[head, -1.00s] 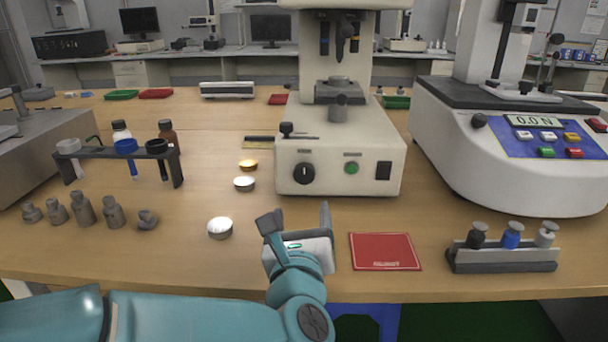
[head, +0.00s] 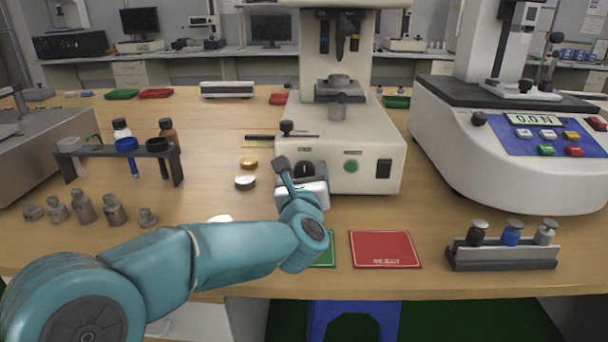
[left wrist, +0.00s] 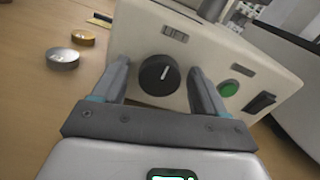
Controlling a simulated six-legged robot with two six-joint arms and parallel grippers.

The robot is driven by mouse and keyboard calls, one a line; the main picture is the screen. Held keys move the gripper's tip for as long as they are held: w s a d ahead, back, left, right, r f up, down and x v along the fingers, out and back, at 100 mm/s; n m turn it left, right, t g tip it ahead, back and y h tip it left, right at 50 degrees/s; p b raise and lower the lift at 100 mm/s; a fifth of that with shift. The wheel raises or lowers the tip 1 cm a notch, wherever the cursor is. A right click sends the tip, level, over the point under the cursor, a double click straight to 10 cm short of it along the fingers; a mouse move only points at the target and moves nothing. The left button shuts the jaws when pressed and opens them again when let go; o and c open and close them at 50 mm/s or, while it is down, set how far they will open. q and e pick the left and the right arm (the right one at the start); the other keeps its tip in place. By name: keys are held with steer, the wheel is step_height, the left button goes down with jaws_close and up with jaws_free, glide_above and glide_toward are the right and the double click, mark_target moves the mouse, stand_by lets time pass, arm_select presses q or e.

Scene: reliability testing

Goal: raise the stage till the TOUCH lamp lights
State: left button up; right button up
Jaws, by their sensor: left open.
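The white instrument (head: 375,150) stands at mid-table, with a grey stage (head: 338,90) above its base. Its front has a black knob (head: 305,168), a round green lamp or button (head: 351,166) and a black switch (head: 383,169). Which part is the TOUCH lamp cannot be read. My left gripper (head: 303,172) is open at the knob and partly covers it in the head view. In the left wrist view the knob (left wrist: 160,75) shows between the two fingers, its white mark pointing up. No finger visibly grips it. My right gripper is out of view.
A red mat (head: 385,249) and a partly hidden green mat (head: 326,252) lie in front. A vial rack (head: 502,258) stands right, below the force tester (head: 520,160). Metal discs (head: 245,182), grey weights (head: 83,207) and a tube rack (head: 120,153) are left.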

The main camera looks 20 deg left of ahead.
arm_select(q)
steer(key=c, duration=1.1)
